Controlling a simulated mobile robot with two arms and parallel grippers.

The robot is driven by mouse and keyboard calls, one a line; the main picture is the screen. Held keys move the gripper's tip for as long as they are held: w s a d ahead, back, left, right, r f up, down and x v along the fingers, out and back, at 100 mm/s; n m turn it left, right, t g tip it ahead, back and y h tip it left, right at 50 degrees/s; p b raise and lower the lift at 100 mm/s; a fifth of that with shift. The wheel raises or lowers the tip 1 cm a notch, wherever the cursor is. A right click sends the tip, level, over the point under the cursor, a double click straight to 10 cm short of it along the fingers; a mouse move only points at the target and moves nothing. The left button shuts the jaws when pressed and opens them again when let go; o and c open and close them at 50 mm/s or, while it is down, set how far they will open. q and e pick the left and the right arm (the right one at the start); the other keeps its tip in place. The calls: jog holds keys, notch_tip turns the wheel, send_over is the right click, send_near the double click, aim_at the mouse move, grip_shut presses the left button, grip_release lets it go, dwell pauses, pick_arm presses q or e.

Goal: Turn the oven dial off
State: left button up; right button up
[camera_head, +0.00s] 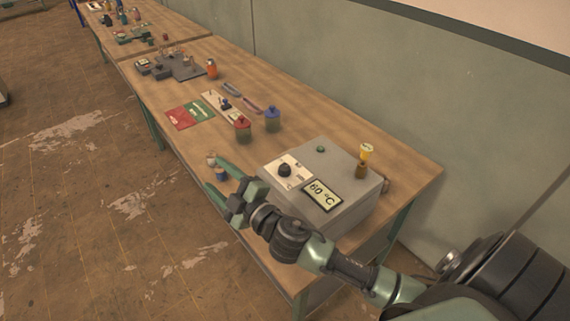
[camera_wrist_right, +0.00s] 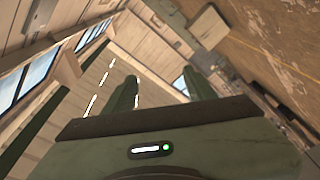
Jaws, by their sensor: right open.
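The oven (camera_head: 333,159) is a grey box near the table's front right end. A black dial (camera_head: 285,170) sits on its white panel, and a display next to it reads 60 °C. My right gripper (camera_head: 217,178) is open in front of the oven, to the left of the dial and apart from it, over the table's front edge. Its two fingers (camera_wrist_right: 162,92) also show in the right wrist view, spread with nothing between them. The wrist view shows walls, windows and floor, not the dial. My left gripper is not in view.
A green button (camera_head: 320,149) and a yellow-topped item (camera_head: 366,153) are on the oven's top. Red (camera_head: 242,128) and blue (camera_head: 272,118) bottles and flat red and green cards (camera_head: 190,113) lie farther along the wooden table (camera_head: 310,118).

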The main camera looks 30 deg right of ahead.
jog(key=a+r+n+y, duration=0.5)
jog(key=n, duration=0.1)
jog(key=n+g+h+p, duration=0.2)
jog(key=n+g+h, duration=0.8)
jog(key=n+g, duration=0.4)
send_near(285, 167)
jog(key=f+n, duration=0.1)
jog(key=p+x, duration=0.2)
jog(key=x, duration=0.4)
jog(key=shift+w+d, duration=0.15)
jog(key=shift+w, duration=0.1)
jog(key=shift+w+f+t, duration=0.2)
jog(key=shift+f+t, duration=0.1)
jog(key=shift+f, duration=0.4)
